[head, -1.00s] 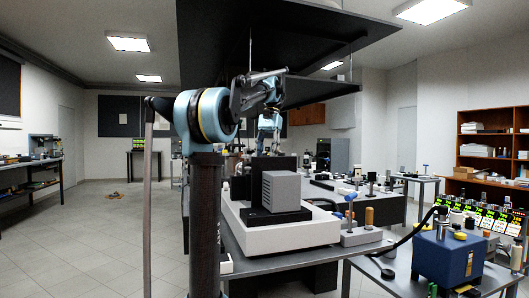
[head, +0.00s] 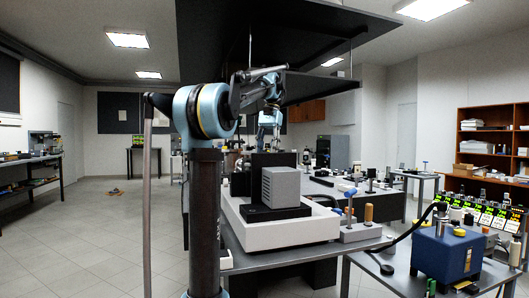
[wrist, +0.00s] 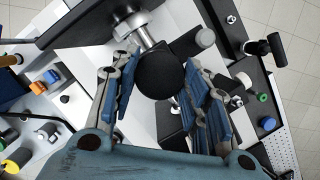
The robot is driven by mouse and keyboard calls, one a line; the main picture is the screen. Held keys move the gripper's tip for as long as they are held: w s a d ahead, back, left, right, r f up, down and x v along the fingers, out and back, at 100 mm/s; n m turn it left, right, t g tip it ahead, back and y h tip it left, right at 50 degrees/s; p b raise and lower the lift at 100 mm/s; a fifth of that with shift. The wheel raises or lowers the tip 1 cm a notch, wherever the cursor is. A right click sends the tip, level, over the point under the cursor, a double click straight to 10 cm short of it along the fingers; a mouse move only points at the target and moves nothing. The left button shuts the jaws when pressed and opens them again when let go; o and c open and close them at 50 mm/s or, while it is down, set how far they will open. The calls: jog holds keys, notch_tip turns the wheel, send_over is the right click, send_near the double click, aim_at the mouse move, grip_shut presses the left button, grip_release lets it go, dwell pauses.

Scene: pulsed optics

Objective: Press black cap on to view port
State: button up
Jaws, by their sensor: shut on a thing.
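In the wrist view, my gripper (wrist: 161,68) has one blue-and-grey finger on each side of a round black cap (wrist: 162,78). It is shut on the cap, whose dark face is towards the camera. A silvery, stepped metal fitting (wrist: 145,33) shows just beyond the cap at upper left. It may be the view port, but I cannot tell for sure. I cannot tell whether cap and fitting touch. In the head view, my wrist reaches down behind the grey block on the bench, and the fingers and cap are too small or hidden to make out.
A grey ribbed block (head: 281,187) stands on a white base (head: 285,231) on the bench. Blue-topped and wooden-handled tools stand to its right. A blue box (head: 446,255) with a black hose is on the right-hand table.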

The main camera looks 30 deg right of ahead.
jog(key=shift+f, duration=1.2)
jog(key=o, duration=1.2)
jog(key=shift+o, duration=0.2)
jog(key=shift+r, duration=0.1)
jog(key=a+v, duration=0.1)
jog(key=v, duration=1.4)
jog(key=shift+r, duration=0.45)
jog(key=shift+s, duration=0.15)
